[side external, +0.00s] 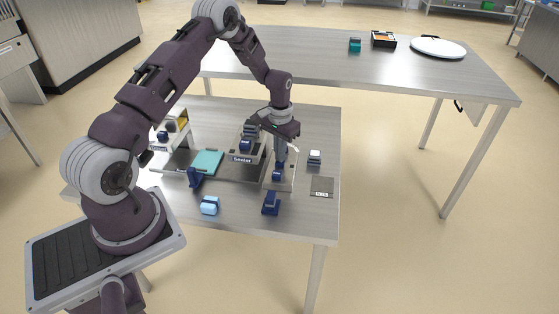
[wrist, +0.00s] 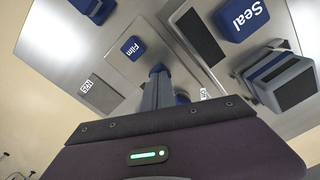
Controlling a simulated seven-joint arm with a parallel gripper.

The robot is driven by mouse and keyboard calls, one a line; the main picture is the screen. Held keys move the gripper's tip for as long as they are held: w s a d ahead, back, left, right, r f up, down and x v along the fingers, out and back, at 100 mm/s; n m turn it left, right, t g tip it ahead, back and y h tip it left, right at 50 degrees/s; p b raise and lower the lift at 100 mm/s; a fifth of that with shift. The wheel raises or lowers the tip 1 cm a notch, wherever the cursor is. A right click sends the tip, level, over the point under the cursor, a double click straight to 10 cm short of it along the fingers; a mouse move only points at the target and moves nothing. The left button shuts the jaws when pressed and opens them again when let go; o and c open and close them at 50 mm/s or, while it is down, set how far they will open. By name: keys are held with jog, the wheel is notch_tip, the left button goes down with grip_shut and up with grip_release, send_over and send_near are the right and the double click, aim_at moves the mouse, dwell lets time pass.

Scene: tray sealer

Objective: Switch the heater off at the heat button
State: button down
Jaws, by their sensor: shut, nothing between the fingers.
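My gripper (side external: 281,163) points down over the right part of the sealing station; its fingers are together and empty. In the wrist view the fingertips (wrist: 157,70) are beside a blue button marked Film (wrist: 132,46), with a visible gap in the picture. A blue button marked Seal (wrist: 238,20) is at the upper right. The sealer (side external: 245,150), with a white-lettered label on its front, stands just left of my gripper in the side view. I cannot pick out a button marked heat in either view. A blue part below the fingers is mostly hidden.
A teal sheet (side external: 207,162) lies left of the sealer. A labelled grey plate (side external: 322,185) lies at the right. The back table (side external: 300,55) is mostly clear.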

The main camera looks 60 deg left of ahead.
jog(key=shift+r, duration=0.7)
notch_tip(320, 180, up, 12)
dwell(0.4)
